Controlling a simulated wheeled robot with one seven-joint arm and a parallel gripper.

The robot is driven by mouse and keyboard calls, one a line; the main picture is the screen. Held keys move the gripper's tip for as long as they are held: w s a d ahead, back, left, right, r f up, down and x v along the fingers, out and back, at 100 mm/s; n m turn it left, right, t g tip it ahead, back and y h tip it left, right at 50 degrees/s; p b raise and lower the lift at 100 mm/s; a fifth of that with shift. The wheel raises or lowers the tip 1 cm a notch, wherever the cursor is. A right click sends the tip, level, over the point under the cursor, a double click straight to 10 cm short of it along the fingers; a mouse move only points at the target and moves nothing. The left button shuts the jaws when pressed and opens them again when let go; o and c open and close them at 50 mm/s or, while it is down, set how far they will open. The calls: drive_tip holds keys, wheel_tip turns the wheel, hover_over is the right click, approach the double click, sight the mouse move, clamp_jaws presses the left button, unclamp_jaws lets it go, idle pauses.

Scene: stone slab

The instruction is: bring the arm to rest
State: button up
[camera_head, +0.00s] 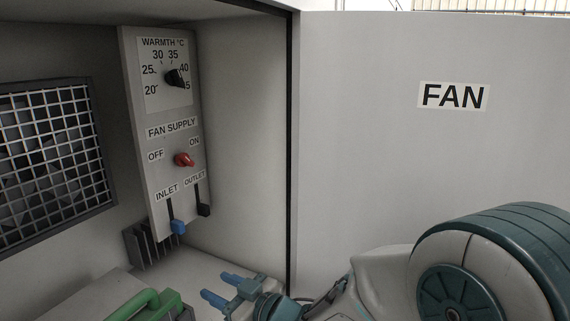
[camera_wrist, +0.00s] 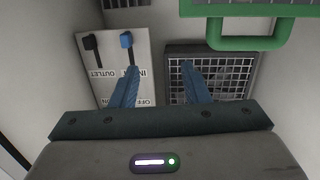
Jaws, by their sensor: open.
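My gripper (camera_head: 230,291) is low in the head view, below the control panel, with its blue fingers apart and nothing between them. In the wrist view my gripper (camera_wrist: 158,80) is open too, its fingers in front of the panel's edge and the grille. My arm reaches in from the lower right. The panel (camera_head: 183,110) carries a black warmth knob (camera_head: 175,77), a red fan supply knob (camera_head: 184,160), a blue inlet slider (camera_head: 179,227) and a black outlet slider (camera_head: 204,210). Both sliders sit at the bottom of their slots.
A grille-covered fan (camera_head: 50,160) is on the wall left of the panel. A green handle (camera_head: 150,304) stands low, left of my gripper; it also shows in the wrist view (camera_wrist: 250,42). A white door or panel marked FAN (camera_head: 390,140) is at the right. A finned block (camera_head: 150,248) lies under the panel.

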drive_tip(key=w+d+m+t+h+p, duration=0.1)
drive_tip(key=w+d+m+h+p, duration=0.15)
drive_tip(key=d+m+h, duration=0.9)
drive_tip(key=s+d+r+g+h+p, duration=0.2)
drive_tip(key=s+d+g, duration=0.5)
drive_tip(key=s+d, duration=0.8)
drive_tip(key=shift+s+d+h+p, duration=0.4)
drive_tip(key=shift+s+p, duration=0.15)
drive_tip(key=shift+s, duration=0.55)
drive_tip(key=shift+r+m, duration=0.1)
drive_tip(key=shift+m, duration=0.15)
drive_tip(key=shift+c, duration=0.6)
drive_tip(key=shift+a, duration=0.15)
